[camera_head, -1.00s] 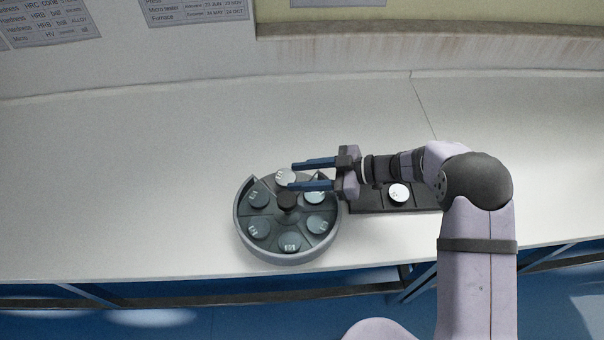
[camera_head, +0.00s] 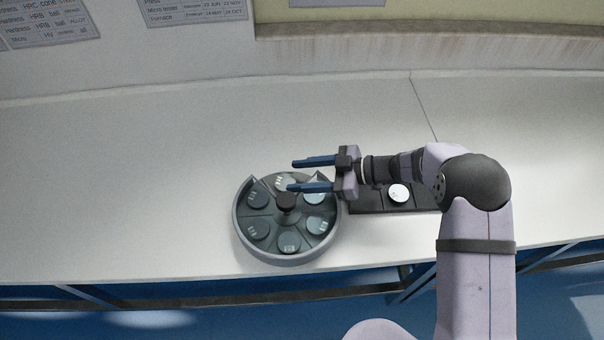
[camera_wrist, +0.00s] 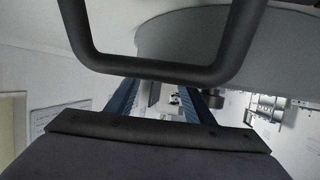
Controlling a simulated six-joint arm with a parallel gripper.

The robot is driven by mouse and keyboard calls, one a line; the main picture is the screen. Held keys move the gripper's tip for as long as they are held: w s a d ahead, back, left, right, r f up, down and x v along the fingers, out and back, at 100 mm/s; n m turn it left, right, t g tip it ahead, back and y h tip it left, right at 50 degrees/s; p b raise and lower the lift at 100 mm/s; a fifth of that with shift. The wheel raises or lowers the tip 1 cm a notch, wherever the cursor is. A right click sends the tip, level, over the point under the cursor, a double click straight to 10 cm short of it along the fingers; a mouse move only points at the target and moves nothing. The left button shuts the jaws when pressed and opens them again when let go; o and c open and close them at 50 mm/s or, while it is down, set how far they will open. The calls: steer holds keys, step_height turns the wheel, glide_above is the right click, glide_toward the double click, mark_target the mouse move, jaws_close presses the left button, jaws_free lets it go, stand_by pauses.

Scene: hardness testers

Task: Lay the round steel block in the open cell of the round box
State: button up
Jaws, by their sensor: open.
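The round box (camera_head: 237,232) is a grey tray with wedge cells, a dark centre knob (camera_head: 286,201) and a round steel block in each of several cells. The round steel block in the top, open-sided cell (camera_head: 281,182) appears to lie flat there, partly hidden by my lower finger. My gripper (camera_head: 291,176) is open, with its two blue fingers pointing left over the top of the box, apart from each other. The wrist view shows the blue fingers (camera_wrist: 160,102) spread with no block visible between them.
A dark flat tray (camera_head: 366,200) with a bright round piece (camera_head: 398,193) stands right of the box, under my arm. The white bench (camera_head: 130,180) is clear to the left and behind. Its front edge runs close below the box.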

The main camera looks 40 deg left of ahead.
steer(key=shift+s+d, duration=0.2)
steer(key=shift+s, duration=0.2)
steer(key=b+v, duration=0.2)
steer(key=v, duration=1)
steer(key=shift+w+a+r, duration=0.15)
steer(key=shift+w+r, duration=0.15)
steer(key=shift+r, duration=0.15)
